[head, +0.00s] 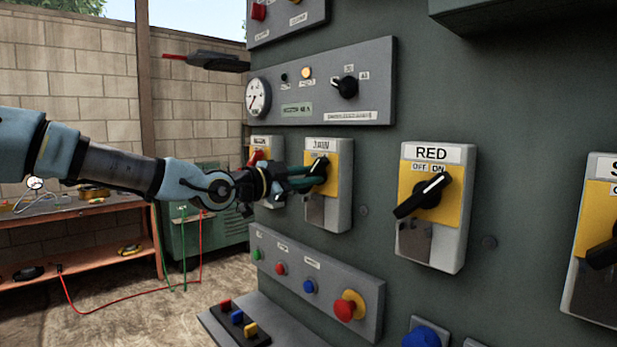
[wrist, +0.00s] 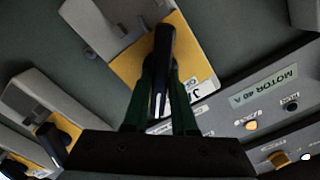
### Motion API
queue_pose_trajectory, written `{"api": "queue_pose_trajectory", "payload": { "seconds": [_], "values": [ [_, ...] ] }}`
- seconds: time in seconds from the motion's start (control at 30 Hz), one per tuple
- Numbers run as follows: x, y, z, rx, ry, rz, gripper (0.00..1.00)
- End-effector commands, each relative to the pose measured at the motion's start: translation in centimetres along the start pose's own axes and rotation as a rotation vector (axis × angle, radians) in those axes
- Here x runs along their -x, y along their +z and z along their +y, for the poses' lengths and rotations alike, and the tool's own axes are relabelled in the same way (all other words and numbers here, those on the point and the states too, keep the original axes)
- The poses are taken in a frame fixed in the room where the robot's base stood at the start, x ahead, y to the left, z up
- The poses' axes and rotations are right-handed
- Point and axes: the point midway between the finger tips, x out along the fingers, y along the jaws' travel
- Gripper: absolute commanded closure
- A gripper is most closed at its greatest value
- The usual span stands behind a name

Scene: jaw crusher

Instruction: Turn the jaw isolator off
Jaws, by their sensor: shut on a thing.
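The jaw isolator is a grey box (head: 340,215) with a yellow plate (head: 331,187) and a white label, partly readable as JAW, on the green panel in the head view. Its black rotary handle (head: 318,167) is partly covered by my gripper (head: 308,177), which reaches in from the left. In the wrist view the handle (wrist: 163,62) stands out from the yellow plate (wrist: 196,52), with a white stripe near its lower end. My gripper's dark green fingers (wrist: 165,100) are shut on the handle, one on each side. The OFF and ON marks are too small or hidden to read.
The RED isolator (head: 432,207) is to the right, another isolator (head: 265,146) is close on the left, partly behind my gripper. A gauge panel (head: 320,85) is above and a push-button strip (head: 318,290) below. A workbench (head: 80,212) stands far left.

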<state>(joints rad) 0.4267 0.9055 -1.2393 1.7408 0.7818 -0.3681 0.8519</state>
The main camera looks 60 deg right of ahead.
Motion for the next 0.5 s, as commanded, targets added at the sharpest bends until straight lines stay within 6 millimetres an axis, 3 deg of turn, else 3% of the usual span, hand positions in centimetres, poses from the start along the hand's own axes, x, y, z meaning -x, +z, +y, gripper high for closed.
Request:
{"api": "queue_pose_trajectory", "payload": {
  "seconds": [0.5],
  "values": [
    [0.00,0.16,-0.10,0.428,0.001,0.001,1.00]
  ]
}}
